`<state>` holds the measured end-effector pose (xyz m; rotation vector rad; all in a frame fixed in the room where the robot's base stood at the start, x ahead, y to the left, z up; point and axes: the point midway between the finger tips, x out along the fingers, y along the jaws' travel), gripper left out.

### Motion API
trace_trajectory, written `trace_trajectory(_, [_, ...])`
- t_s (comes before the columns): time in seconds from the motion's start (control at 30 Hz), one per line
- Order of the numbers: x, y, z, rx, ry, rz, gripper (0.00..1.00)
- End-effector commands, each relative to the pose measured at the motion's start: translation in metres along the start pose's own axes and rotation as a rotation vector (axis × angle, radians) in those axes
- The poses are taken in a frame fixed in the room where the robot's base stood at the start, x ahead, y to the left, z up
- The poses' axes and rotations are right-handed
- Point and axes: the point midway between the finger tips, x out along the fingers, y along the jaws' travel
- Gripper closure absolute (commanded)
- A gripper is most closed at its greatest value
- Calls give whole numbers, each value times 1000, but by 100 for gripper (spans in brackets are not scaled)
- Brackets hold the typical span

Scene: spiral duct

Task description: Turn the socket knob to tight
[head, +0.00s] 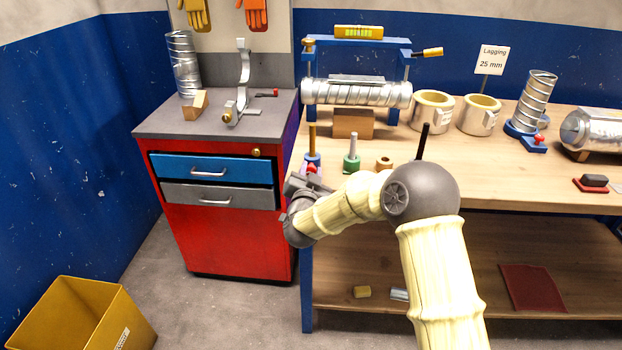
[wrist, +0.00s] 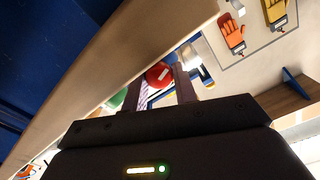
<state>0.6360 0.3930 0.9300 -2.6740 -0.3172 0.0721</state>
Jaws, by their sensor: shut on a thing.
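A red socket knob (wrist: 158,75) with a white mark sits between the two fingers of my gripper (wrist: 158,82) in the wrist view. My gripper is shut on it. In the head view the red knob (head: 311,168) shows just above my gripper (head: 309,176), at the front of a small blue socket (head: 313,158) near the bench's left front edge. A brown peg (head: 312,136) stands upright in that socket. My wrist hides part of the socket's front. I cannot read from the mark whether the knob is tight.
A green socket (head: 351,163) with a grey rod stands just right. A tan ring (head: 384,163) lies beside it. Behind, a duct (head: 357,93) lies under a blue frame (head: 357,43). The red cabinet (head: 228,237) stands close on the left. Bench space (head: 465,165) to the right is clear.

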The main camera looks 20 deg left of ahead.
Motion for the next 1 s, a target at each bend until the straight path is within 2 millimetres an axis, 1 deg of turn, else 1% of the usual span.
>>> trace_trajectory(0.2, [0,0,0,41,1,1,95])
trace_trajectory(0.53, [0,0,-1,42,0,1,95])
trace_trajectory(0.57, [0,0,-1,42,0,1,68])
trace_trajectory(0.6, [0,0,-1,42,1,1,60])
trace_trajectory(0.67, [0,0,-1,42,0,1,50])
trace_trajectory(1.0, [-2,0,0,41,-1,1,50])
